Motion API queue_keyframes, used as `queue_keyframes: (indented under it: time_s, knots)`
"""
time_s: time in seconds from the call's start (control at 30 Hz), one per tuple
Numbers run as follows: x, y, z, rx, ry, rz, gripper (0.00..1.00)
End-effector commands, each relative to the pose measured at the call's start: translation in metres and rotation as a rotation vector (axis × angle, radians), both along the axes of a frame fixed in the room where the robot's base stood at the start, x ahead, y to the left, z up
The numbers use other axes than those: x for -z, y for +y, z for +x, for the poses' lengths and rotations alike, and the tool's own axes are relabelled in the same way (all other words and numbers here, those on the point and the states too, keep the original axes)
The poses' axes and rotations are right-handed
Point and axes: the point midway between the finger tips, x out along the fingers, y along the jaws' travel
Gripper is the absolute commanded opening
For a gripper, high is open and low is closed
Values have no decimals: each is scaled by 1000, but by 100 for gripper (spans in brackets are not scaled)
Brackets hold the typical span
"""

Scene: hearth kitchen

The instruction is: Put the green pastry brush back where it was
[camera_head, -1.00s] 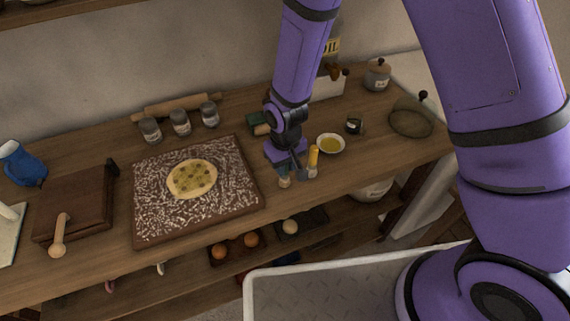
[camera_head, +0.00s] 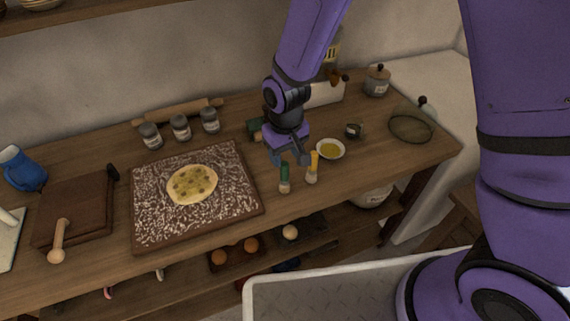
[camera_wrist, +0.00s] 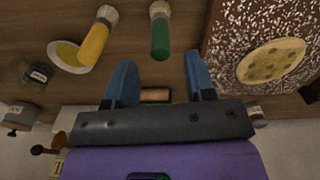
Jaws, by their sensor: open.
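The green pastry brush (camera_head: 285,179) stands upright on the wooden worktop, right of the floured board, with its pale end down. It also shows in the wrist view (camera_wrist: 160,36), beyond my fingertips and apart from them. My gripper (camera_head: 289,158) is open and empty, just behind and above the green brush. Its two blue fingers show spread in the wrist view (camera_wrist: 160,75). A yellow-handled brush (camera_head: 313,166) stands to the right of the green one, and it also shows in the wrist view (camera_wrist: 94,42).
A bowl of oil (camera_head: 331,149) sits behind the yellow brush. The floured board (camera_head: 146,222) with flat dough (camera_head: 192,185) lies to the left. A small dark jar (camera_head: 354,130) and a glass-lidded dish (camera_head: 410,125) stand right. Several jars (camera_head: 180,127) line the back.

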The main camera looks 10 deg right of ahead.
Motion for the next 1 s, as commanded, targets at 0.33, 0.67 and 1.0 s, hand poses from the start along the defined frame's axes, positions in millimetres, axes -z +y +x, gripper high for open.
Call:
queue_keyframes:
  time_s: [0.33, 0.67, 1.0]
  knots:
    - [-47, 0, -1, 0, -1, 0, 50]
    - [-54, -1, -1, 1, 0, 0, 50]
    - [-134, -54, 0, 84, -78, 41, 50]
